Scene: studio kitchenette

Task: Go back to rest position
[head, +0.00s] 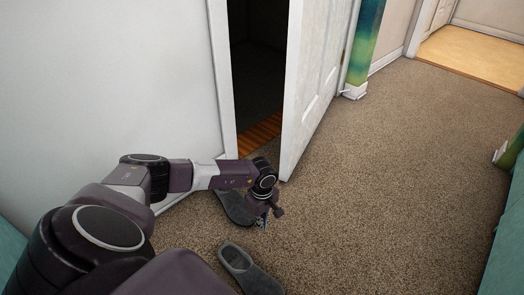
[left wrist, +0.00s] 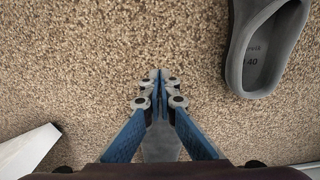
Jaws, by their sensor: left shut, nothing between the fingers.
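My left arm reaches out from the lower left in the head view. My left gripper (head: 263,219) points down over the carpet, near the bottom edge of the open white door. In the left wrist view the left gripper (left wrist: 159,76) shows its two blue fingers together at the tips, with nothing between them. Carpet lies below it. My right gripper is not in either view.
The white door (head: 312,80) stands ajar before a dark opening. Two grey slippers lie on the carpet, one (head: 248,270) in front and one (head: 233,207) partly behind the gripper. A slipper also shows in the wrist view (left wrist: 258,50). Carpet to the right is clear.

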